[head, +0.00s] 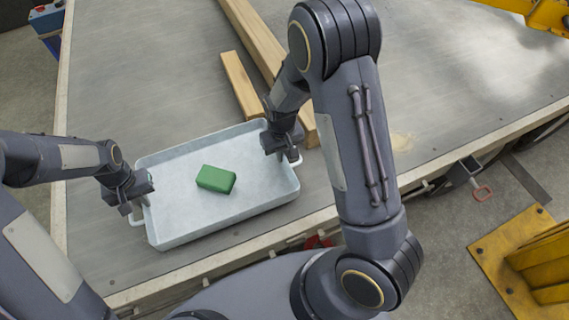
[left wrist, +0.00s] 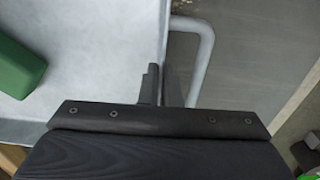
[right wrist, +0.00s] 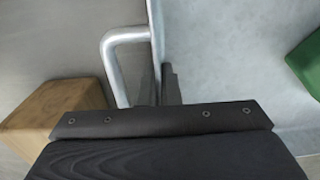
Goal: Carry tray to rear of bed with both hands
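A pale grey tray (head: 180,232) with a low rim lies on the flatbed near its front edge. It has a light handle at each end; the left one shows in the left wrist view (left wrist: 205,55) and the right one in the right wrist view (right wrist: 112,60). A green block (head: 216,179) lies inside the tray. My left gripper (head: 135,198) is at the tray's left end, its fingers close together at the wall beside the handle. My right gripper (head: 285,148) is likewise at the right end. Both fingertip contacts are partly hidden by the gripper bodies.
The bed (head: 140,60) is clear to the tray's back left. A yellow stand (head: 535,262) is on the floor at right.

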